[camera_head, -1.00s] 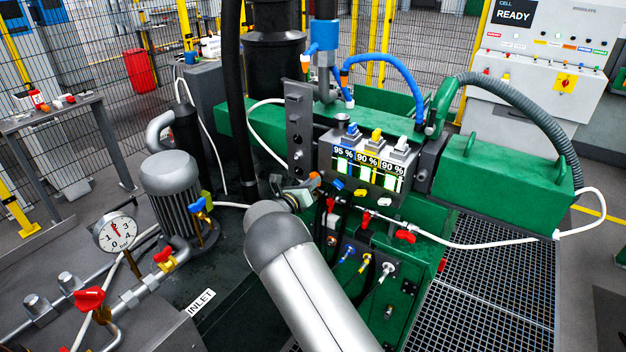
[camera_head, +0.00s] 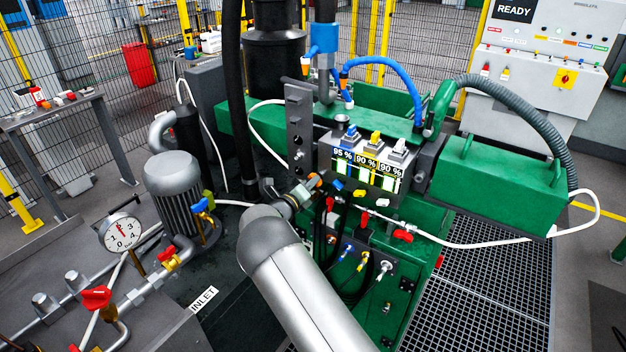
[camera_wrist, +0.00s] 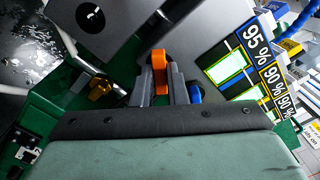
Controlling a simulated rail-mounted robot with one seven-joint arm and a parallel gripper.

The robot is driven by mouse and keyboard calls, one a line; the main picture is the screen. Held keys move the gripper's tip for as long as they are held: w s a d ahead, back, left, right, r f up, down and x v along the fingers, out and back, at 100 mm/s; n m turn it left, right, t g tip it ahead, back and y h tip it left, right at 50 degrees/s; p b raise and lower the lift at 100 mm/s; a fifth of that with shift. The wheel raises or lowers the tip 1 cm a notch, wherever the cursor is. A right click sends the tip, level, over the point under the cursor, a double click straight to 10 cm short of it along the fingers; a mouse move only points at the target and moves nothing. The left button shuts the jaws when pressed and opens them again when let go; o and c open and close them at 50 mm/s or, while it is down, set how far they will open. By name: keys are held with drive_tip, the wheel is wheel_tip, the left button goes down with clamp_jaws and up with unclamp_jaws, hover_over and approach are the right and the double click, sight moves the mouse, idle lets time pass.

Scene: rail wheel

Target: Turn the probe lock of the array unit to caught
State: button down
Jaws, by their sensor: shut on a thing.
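The array unit (camera_head: 362,170) is a dark block on the green machine, with three screens reading 95 %, 90 % and 90 %. These screens (camera_wrist: 262,70) also show at the right of the wrist view. My gripper (camera_wrist: 157,82) is shut on an upright orange lever (camera_wrist: 158,66), one finger on each side. The lever seems to be the probe lock, but I see no label on it. In the head view my gripper (camera_head: 306,189) is at the unit's lower left, and the orange lever (camera_head: 315,181) shows only as a small tip. Its lock position cannot be read.
A grey perforated plate (camera_head: 298,125) stands just left of the unit. Blue, yellow and white plugs (camera_head: 375,138) sit on top.

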drive_tip(key=n, duration=0.3)
drive_tip(key=shift+n, duration=0.4)
drive_tip(key=n, duration=0.3)
drive_tip(key=shift+n, duration=0.3)
drive_tip(key=c, duration=1.3)
unclamp_jaws()
drive_tip(key=shift+v, duration=3.5)
